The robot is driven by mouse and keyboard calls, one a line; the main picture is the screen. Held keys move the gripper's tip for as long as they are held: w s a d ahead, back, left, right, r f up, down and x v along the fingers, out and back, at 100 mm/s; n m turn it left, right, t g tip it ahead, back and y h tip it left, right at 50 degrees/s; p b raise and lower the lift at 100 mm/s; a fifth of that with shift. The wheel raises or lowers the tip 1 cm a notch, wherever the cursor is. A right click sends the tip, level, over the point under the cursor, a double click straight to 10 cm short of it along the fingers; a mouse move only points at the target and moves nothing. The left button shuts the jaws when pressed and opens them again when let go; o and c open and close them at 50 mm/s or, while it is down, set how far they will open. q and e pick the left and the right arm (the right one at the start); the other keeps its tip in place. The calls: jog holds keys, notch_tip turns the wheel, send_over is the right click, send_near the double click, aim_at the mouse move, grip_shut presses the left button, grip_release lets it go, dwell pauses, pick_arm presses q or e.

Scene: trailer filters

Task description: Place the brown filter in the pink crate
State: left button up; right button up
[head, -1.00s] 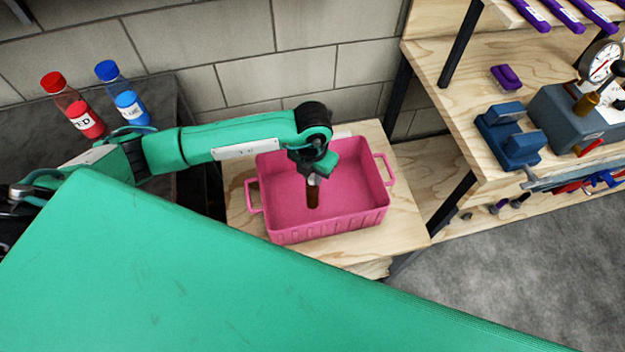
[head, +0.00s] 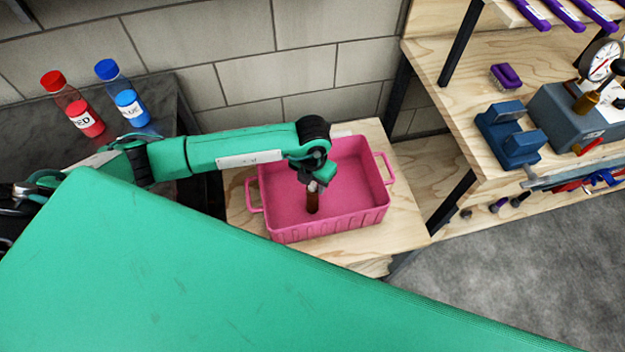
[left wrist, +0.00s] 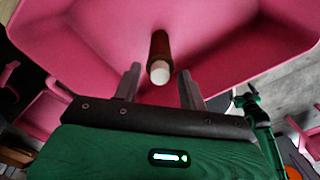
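The brown filter (head: 313,203), a short brown cylinder with a pale end, is inside the pink crate (head: 345,222) in the head view. It looks roughly upright; whether it touches the floor I cannot tell for sure. My left gripper (head: 315,184) is just above it, over the crate. In the left wrist view the two fingers (left wrist: 158,88) are apart, with visible gaps on both sides of the filter (left wrist: 158,55), whose pale end faces the camera. The pink crate (left wrist: 95,40) fills the view behind. My right gripper is not in view.
The crate stands on a light wooden surface (head: 405,222) against a block wall. A red bottle (head: 75,110) and a blue bottle (head: 125,100) stand on a dark counter at left. A wooden workbench (head: 450,75) with blue-grey tools is at right.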

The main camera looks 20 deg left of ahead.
pick_arm(q)
jog(key=shift+r, duration=0.25)
notch_tip(320, 180, up, 4)
jog(key=shift+w+r, duration=0.1)
jog(key=shift+r, duration=0.1)
notch_tip(320, 180, up, 7)
jog(key=shift+r+b, duration=0.2)
jog(key=shift+b, duration=0.1)
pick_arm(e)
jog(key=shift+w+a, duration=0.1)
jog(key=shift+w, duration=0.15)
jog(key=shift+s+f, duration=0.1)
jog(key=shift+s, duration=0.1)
